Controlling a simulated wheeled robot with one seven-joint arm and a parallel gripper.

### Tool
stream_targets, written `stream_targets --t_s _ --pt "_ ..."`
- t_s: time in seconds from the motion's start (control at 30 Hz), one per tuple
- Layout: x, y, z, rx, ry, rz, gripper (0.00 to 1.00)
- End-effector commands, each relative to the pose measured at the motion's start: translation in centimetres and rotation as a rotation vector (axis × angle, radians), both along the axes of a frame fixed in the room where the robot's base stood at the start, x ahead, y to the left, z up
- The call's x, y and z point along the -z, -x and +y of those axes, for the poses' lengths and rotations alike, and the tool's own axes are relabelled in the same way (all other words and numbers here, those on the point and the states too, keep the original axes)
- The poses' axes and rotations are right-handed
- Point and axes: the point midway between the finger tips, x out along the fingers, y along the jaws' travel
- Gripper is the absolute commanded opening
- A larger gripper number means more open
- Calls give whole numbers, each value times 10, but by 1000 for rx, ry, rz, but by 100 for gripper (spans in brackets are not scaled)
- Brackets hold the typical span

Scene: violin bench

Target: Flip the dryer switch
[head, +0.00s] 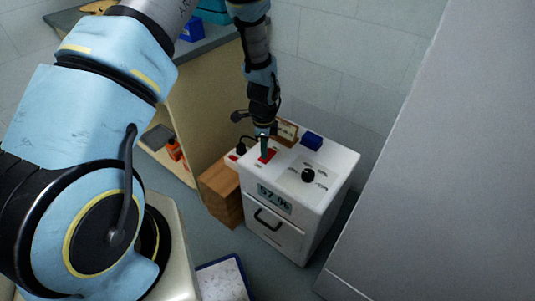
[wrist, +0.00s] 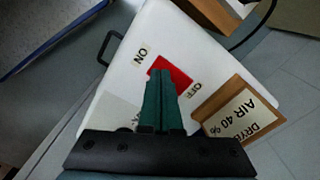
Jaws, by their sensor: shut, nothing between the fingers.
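The dryer (head: 315,198) is a white box with a lit display (head: 274,198) reading about 57 %, a dark handle and a black knob (head: 308,175). Its red switch (head: 268,155) is on the top. In the wrist view the red switch (wrist: 172,71) lies between the ON label (wrist: 141,54) and the OFF label (wrist: 194,91). My gripper (head: 265,150) is shut and empty, with its green fingers pointing down at the switch. In the wrist view the fingertips (wrist: 160,72) overlap the red switch and hide part of it. I cannot tell whether they touch it, nor which way it is tilted.
A wooden sign (wrist: 238,110) reading "DRYER AIR 40 %" stands close beside the switch. A blue block (head: 312,141) sits on the dryer's back. A large grey surface (head: 440,170) fills the right side.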

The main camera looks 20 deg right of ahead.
Motion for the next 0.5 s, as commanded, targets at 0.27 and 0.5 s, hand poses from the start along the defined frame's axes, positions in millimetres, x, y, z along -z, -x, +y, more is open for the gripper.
stream_targets --t_s 0.27,0.5 --pt "-25 0 0 1 0 0 0" --pt "-43 0 0 0 0 0 0"
